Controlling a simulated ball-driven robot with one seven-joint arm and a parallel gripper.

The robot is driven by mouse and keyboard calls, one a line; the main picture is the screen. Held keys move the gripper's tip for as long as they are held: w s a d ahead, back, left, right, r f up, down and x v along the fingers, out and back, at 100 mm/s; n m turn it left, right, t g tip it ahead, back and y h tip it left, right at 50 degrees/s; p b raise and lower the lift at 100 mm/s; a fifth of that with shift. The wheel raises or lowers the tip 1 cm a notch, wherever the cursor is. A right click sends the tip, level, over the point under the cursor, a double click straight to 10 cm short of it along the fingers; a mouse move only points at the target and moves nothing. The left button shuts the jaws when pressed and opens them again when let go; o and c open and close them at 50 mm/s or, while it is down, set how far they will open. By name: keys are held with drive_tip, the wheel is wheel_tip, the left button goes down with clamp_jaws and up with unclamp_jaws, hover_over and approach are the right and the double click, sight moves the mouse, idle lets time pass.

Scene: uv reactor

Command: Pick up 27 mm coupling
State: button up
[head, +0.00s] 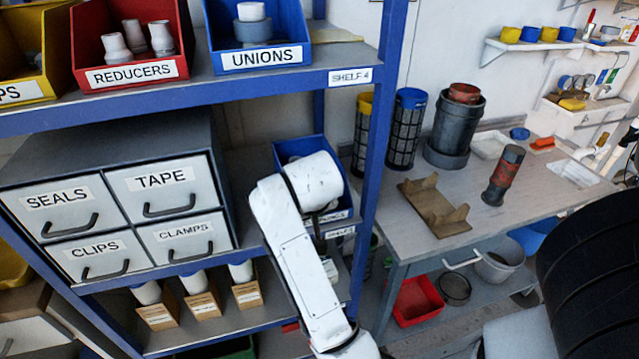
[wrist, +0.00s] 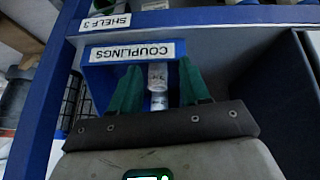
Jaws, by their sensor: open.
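The blue bin labelled COUPLINGS shows in the wrist view (wrist: 100,72), its label upside down there. In the head view the bin (head: 290,152) stands on a middle shelf, largely hidden behind my arm. Whitish, tube-like couplings (wrist: 158,76) show at the bin in the wrist view, one behind the other; I cannot read their sizes. My gripper (wrist: 160,70) has two green fingers, spread apart and pointing toward the bin, one on each side of the couplings in the picture. Whether either finger touches a coupling I cannot tell. In the head view my arm hides the fingers.
The blue shelf post (head: 382,120) stands right of the bin. A grey drawer cabinet (head: 130,150) is to its left. The upper shelf edge (head: 200,95) runs above, carrying the REDUCERS bin (head: 130,45) and UNIONS bin (head: 222,48). A workbench (head: 420,220) lies farther right.

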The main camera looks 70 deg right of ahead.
drive_tip(key=w+d+r+m+p, duration=0.1)
drive_tip(key=d, duration=0.3)
drive_tip(key=d+r+m+g+p, duration=0.1)
drive_tip(key=d+m, duration=0.1)
drive_tip(key=d, duration=0.3)
drive_tip(key=w+d+m+y+p, duration=0.1)
drive_tip(key=d, duration=0.3)
drive_tip(key=shift+w+d+r, duration=0.25)
drive_tip(key=shift+w+r, duration=0.05)
drive_tip(key=shift+r, duration=0.1)
drive_tip(key=shift+w+d+f+g, duration=0.1)
drive_tip(key=shift+d+f+g, duration=0.15)
drive_tip(key=shift+g, duration=0.05)
drive_tip(key=shift+p+x, duration=0.4)
drive_tip(key=shift+x, duration=1.85)
drive_tip(key=c, duration=0.7)
